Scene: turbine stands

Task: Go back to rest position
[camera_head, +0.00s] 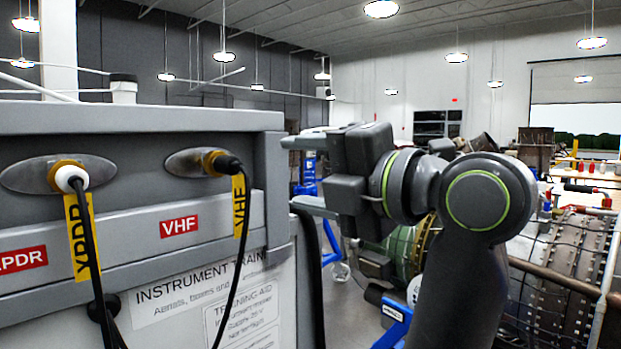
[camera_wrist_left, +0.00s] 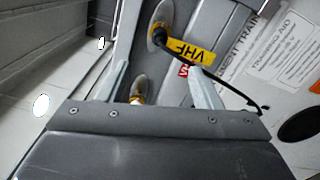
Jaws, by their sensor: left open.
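My left gripper (camera_head: 306,172) is open in the head view, with its two fingers pointing left toward the right edge of the grey instrument trainer panel (camera_head: 140,218). Nothing is between the fingers. The left gripper (camera_wrist_left: 160,80) also shows open and empty in the left wrist view. The black VHF connector (camera_head: 226,164) sits in its socket, and its cable with a yellow tag hangs down. The VHF tag (camera_wrist_left: 188,50) also shows in the left wrist view, beyond the fingers. The white XPDR connector (camera_head: 72,179) sits in the left socket. My right gripper is not in view.
A ribbed metal turbine casing (camera_head: 570,265) stands at the right, behind my arm. A blue stand frame (camera_head: 395,318) shows below the gripper. White pipes and a black-capped fitting (camera_head: 123,88) lie on top of the trainer. Open hall lies behind.

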